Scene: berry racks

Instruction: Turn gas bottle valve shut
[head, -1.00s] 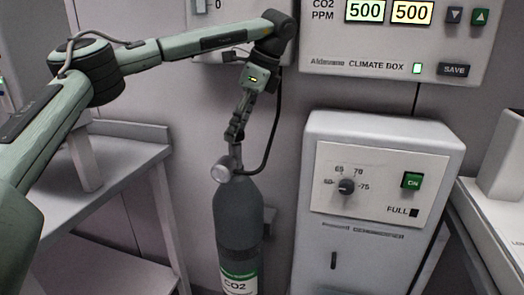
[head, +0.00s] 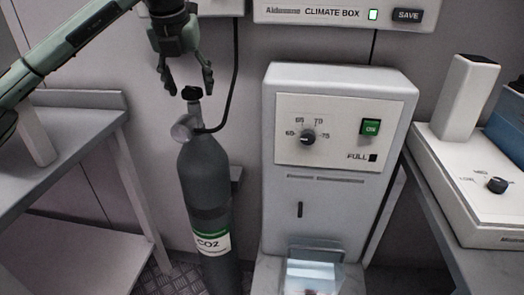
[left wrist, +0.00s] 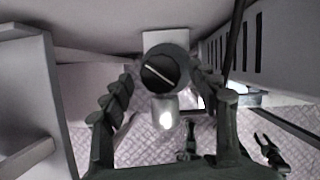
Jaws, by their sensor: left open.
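The gas bottle (head: 207,180) is a dark grey cylinder with a green and white CO2 label, standing upright by the wall in the head view. Its black valve knob (head: 191,93) sits on the neck above a round gauge (head: 183,130). My left gripper (head: 187,88) points down over the bottle, open, with one finger on each side of the knob. In the left wrist view, the round knob (left wrist: 165,72) with a pale line across its face lies between the spread fingers, with visible gaps on both sides. I cannot see any contact.
A grey shelf table (head: 75,125) stands to the left. A white humidifier cabinet (head: 335,200) with a dial and green button stands right of the bottle. A black hose (head: 234,80) runs up from the neck. A bench device (head: 480,185) is at far right.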

